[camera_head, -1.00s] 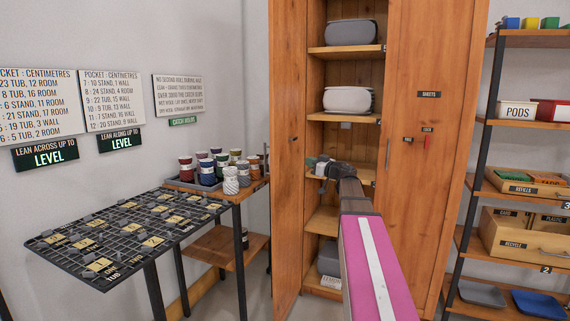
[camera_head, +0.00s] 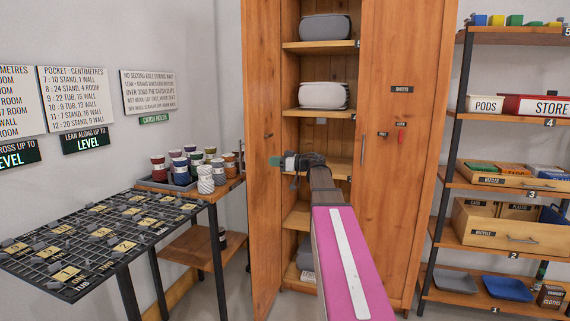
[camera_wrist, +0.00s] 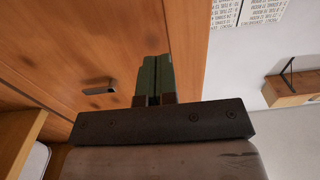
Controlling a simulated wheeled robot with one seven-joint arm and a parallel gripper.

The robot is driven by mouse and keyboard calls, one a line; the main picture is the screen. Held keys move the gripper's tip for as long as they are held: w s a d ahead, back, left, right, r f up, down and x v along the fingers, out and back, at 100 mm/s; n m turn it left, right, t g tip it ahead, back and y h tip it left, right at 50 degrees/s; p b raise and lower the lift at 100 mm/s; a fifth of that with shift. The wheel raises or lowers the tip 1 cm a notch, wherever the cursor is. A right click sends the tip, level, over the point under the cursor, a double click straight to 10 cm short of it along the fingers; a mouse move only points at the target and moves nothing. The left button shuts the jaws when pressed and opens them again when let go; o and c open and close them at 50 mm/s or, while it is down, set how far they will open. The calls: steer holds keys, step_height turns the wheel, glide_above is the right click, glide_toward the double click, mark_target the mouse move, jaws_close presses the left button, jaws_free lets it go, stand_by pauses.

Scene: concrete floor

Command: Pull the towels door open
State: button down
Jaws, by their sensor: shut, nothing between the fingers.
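The tall wooden cabinet has its left door (camera_head: 262,215) swung wide open, with its inner face toward the shelves. No towels label is readable on it; the right door (camera_head: 405,190) is closed and labelled SHEETS. My gripper (camera_head: 274,161) is in front of the open left door's inner face, with its green fingers together and empty. In the wrist view, the fingers (camera_wrist: 152,78) point along the door's wood panel (camera_wrist: 90,50), near its edge. A small metal piece (camera_wrist: 98,90) sits on the panel, left of the fingers. I cannot tell whether they touch the door.
A table with a black grid board (camera_head: 95,240) and several jars (camera_head: 205,180) stands close left of the open door. A shelf rack (camera_head: 490,187) with boxes stands at the right.

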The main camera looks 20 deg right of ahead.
mark_target(256, 159)
steer(key=x, duration=0.5)
steer(key=shift+w+a, duration=0.15)
steer(key=shift+a, duration=0.15)
steer(key=x, duration=0.6)
steer(key=shift+a, duration=0.2)
